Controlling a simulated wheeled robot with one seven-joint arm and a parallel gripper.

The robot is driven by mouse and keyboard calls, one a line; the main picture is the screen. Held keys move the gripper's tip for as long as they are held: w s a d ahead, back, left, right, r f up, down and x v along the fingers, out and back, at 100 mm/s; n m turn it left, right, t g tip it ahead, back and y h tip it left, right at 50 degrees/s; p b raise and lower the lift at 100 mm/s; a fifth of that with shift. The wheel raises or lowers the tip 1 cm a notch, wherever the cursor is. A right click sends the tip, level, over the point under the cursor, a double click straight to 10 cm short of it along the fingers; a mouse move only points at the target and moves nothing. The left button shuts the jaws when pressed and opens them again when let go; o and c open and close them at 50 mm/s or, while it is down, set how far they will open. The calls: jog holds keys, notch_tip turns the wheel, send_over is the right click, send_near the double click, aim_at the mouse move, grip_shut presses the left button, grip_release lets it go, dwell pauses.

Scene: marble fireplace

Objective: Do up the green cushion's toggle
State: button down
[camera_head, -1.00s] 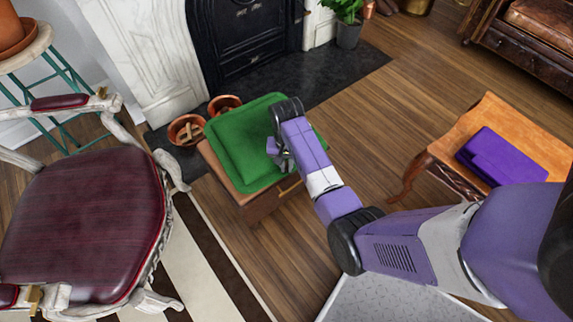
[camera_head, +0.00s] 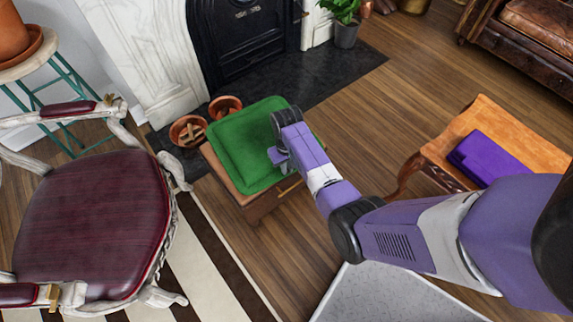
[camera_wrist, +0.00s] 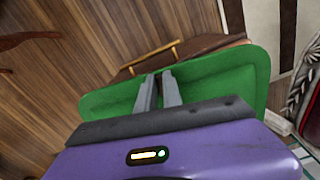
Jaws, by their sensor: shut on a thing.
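The green cushion (camera_head: 238,145) lies flat on a small wooden stand (camera_head: 262,205) in front of the fireplace. In the wrist view the cushion (camera_wrist: 215,85) spreads beneath and around my fingers. My gripper (camera_wrist: 159,76) is at the cushion's edge nearest the stand's brass handle (camera_wrist: 150,56), its two grey fingers close together with a narrow gap. The toggle itself is too small or hidden to make out; the fingers appear shut on it at this edge. In the head view my wrist (camera_head: 284,125) covers the cushion's right side and hides the fingertips.
A carved armchair (camera_head: 95,225) with a dark red seat stands left of the stand. Two terracotta pots (camera_head: 187,132) sit behind it by the hearth. An orange wooden table (camera_head: 485,118) with a purple case (camera_head: 500,155) stands at the right. Bare floor lies between.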

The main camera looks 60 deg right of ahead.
jog(key=shift+n, duration=0.6)
jog(key=c, duration=1.8)
grip_release()
jog(key=shift+o, duration=0.2)
jog(key=shift+r+p, duration=1.25)
jog(key=shift+r, duration=2.65)
jog(key=shift+w+d, duration=0.1)
